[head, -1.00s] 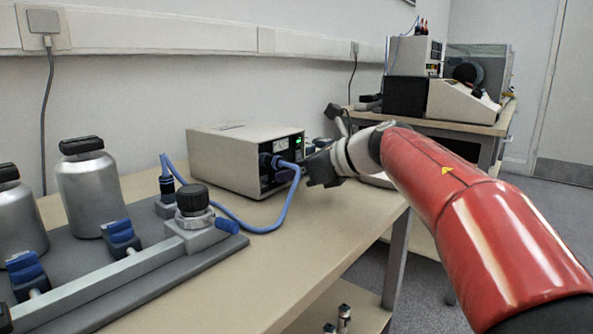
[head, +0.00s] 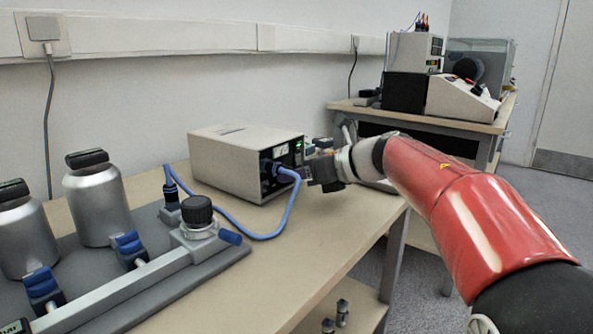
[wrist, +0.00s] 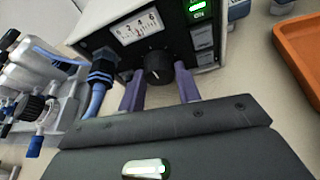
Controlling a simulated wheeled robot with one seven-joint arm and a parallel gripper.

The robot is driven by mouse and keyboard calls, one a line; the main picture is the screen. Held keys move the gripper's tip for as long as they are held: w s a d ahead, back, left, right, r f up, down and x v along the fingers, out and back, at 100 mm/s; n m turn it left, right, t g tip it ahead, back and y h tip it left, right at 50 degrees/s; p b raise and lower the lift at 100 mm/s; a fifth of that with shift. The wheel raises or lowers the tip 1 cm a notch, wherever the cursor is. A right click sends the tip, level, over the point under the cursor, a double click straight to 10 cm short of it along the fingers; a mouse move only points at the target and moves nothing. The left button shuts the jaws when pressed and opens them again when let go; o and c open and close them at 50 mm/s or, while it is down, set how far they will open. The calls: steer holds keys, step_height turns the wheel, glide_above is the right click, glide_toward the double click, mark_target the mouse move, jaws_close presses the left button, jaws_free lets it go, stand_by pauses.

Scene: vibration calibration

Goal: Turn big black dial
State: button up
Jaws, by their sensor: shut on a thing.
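The big black dial (wrist: 156,66) is on the front panel of a beige instrument box, below a meter with a needle (wrist: 138,28). The box (head: 228,165) stands on the bench by the wall in the head view. My gripper (wrist: 159,76) has its two purple fingers on either side of the dial, shut on it. In the head view my gripper (head: 312,170) is at the right part of the box's front panel and hides the dial there.
A blue cable (head: 285,215) plugs into the panel left of the dial. A green-lit display (wrist: 198,10) and buttons are right of it. A grey fixture with metal bottles (head: 97,200) stands at left. An orange tray (wrist: 298,50) lies at right in the wrist view.

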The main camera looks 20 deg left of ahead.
steer(key=o, duration=1)
steer(key=shift+v, duration=3.9)
